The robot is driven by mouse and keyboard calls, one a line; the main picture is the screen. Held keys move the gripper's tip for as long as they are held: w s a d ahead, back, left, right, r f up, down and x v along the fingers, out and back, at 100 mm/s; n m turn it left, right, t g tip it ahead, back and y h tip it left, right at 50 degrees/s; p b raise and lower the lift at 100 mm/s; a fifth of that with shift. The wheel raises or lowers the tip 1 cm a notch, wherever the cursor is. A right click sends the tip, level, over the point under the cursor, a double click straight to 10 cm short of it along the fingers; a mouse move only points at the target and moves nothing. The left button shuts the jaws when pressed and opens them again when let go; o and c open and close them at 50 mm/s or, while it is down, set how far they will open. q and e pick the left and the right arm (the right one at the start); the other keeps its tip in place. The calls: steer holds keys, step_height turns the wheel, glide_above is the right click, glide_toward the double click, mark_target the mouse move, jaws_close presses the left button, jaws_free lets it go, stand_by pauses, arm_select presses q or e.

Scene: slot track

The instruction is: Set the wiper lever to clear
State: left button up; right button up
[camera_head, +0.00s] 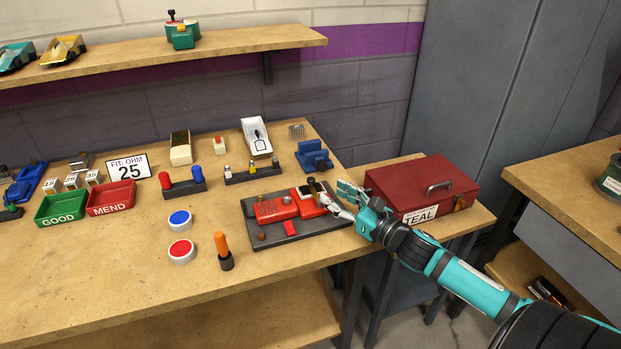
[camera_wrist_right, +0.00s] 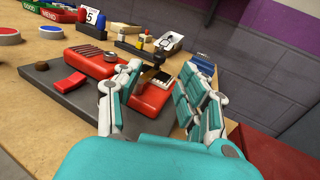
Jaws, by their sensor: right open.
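A red slot-track controller unit (camera_head: 272,208) sits on a dark grey base board (camera_head: 310,233) near the bench's right end. It also shows in the right wrist view (camera_wrist_right: 135,92). A small dark lever with a brownish top (camera_wrist_right: 153,75), likely the wiper lever, stands at the unit's right part, beside a light contact strip. In the head view it is small and close to my fingers (camera_head: 314,187). My right gripper (camera_head: 337,199) is open at the unit's right side. In the wrist view its fingers (camera_wrist_right: 160,92) appear on either side of the lever; contact cannot be told. My left gripper is not in view.
A red toolbox (camera_head: 425,185) marked TEAL stands right behind my right gripper. A blue clamp-like part (camera_head: 313,155) stands behind the board. An orange-handled tool (camera_head: 222,250) and red and blue buttons stand to the left. GOOD (camera_head: 60,207) and MEND (camera_head: 110,198) trays are farther left.

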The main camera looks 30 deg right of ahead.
mark_target(314, 181)
steer(key=w, duration=0.5)
steer(key=shift+a+r, duration=0.15)
steer(key=shift+a, duration=0.2)
steer(key=w, duration=0.3)
steer(key=shift+a, duration=0.25)
steer(key=shift+w+a, duration=0.1)
steer(key=shift+w, duration=0.35)
jaws_close()
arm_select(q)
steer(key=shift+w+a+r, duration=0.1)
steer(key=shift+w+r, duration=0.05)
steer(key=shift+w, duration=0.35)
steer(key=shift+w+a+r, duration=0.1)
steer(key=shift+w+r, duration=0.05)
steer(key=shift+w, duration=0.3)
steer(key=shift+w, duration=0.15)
arm_select(e)
steer(key=shift+f, duration=0.25)
